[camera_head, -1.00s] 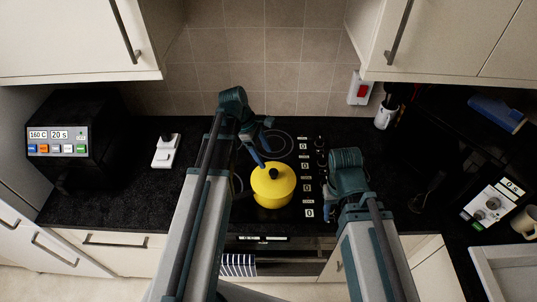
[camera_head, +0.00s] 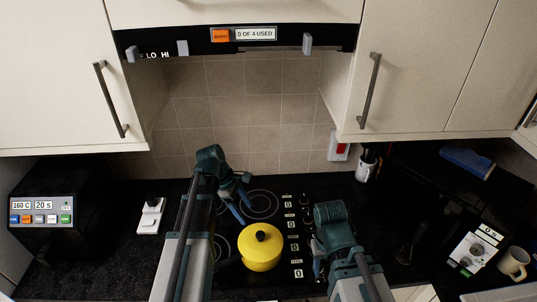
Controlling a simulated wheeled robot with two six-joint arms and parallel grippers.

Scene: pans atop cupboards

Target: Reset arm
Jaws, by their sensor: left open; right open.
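My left gripper (camera_head: 238,202) is open and empty above the hob, behind and to the left of the yellow pot. My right gripper (camera_head: 318,268) is to the right of the pot, by the row of hob controls; its fingers are small and partly hidden by my own wrist, and nothing shows in them. The yellow pot (camera_head: 260,250) with a yellow lid and black knob stands upright on the black hob (camera_head: 262,205). Both grippers appear apart from the pot.
An extractor hood (camera_head: 190,47) reading "0 OF 4 USED" hangs between cream wall cupboards (camera_head: 420,70). A black appliance (camera_head: 45,215) with a display stands left. A white switch box (camera_head: 150,215), a utensil holder (camera_head: 367,168) and a mug (camera_head: 513,263) stand on the dark counter.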

